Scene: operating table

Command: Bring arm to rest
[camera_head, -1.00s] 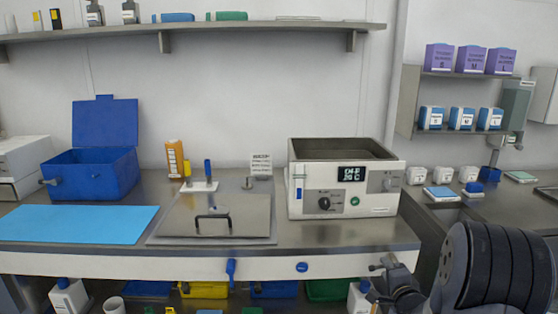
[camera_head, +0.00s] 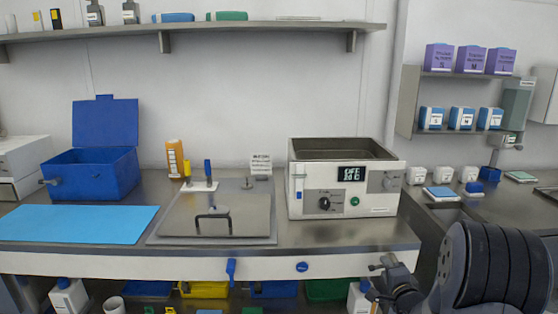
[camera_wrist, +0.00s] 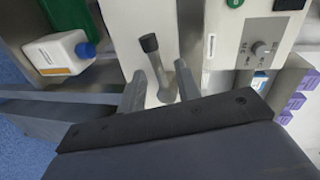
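My gripper (camera_head: 374,279) is low at the front edge of the table, below the right side of the white water bath (camera_head: 370,202). My dark arm fills the lower right corner of the head view. In the wrist view my gripper's two grey fingers (camera_wrist: 158,88) stand apart. A grey rod with a black cap (camera_wrist: 150,43) shows between or beyond them; I cannot tell if they touch it. The bath's front panel with its dial shows at the upper right of the wrist view (camera_wrist: 235,50). The bath's display reads OFF.
A steel lid with a handle (camera_head: 180,222), a blue mat (camera_head: 75,222) and an open blue box (camera_head: 105,175) are on the table (camera_head: 110,262). A white bottle with a blue cap (camera_wrist: 60,55) is near my gripper. A side counter (camera_head: 500,205) stands at right.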

